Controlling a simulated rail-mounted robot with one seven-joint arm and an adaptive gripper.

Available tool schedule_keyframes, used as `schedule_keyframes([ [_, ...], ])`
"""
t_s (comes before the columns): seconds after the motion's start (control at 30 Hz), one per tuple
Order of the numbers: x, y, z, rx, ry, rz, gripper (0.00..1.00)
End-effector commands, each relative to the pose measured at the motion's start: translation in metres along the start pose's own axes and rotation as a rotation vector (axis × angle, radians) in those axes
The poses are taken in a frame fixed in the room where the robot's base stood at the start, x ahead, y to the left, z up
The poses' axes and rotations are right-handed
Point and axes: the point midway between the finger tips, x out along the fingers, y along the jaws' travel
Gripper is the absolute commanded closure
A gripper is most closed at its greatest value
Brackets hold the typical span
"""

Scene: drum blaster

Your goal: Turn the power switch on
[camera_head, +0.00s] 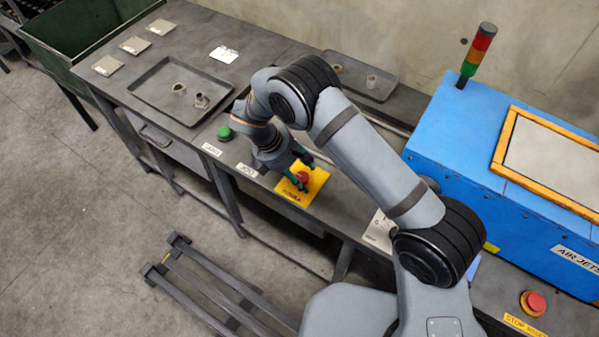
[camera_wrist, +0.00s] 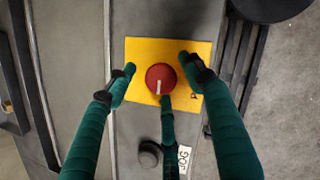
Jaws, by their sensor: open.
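The power switch is a red round knob (camera_head: 302,177) on a yellow plate (camera_head: 312,190) at the table's front edge. The wrist view shows the knob (camera_wrist: 160,78) with a white mark on its lower part, on the yellow plate (camera_wrist: 140,50). My gripper (camera_head: 299,170) is over the plate. In the wrist view its green fingers (camera_wrist: 160,76) are spread open, one left, one right and one below the knob. The lower fingertip is very close to the knob; I cannot tell whether it touches. The side fingertips are apart from it.
A dark round button (camera_wrist: 150,153) stands beside a small white label. A green button (camera_head: 225,133) is farther left on the table. A blue machine (camera_head: 480,150) and a red stop button (camera_head: 535,302) are to the right. A shallow tray (camera_head: 165,98) lies behind the green button.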

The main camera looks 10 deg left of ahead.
Motion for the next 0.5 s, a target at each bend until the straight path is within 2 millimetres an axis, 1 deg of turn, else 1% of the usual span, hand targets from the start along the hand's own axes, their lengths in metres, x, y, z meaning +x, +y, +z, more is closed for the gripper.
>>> schedule_keyframes([
  [0.17, -0.0002, 0.0002, -0.0003, 0.0, 0.0, 0.001, 0.49],
  [0.5, -0.0004, 0.0001, -0.0002, 0.0, 0.0, 0.0, 0.69],
])
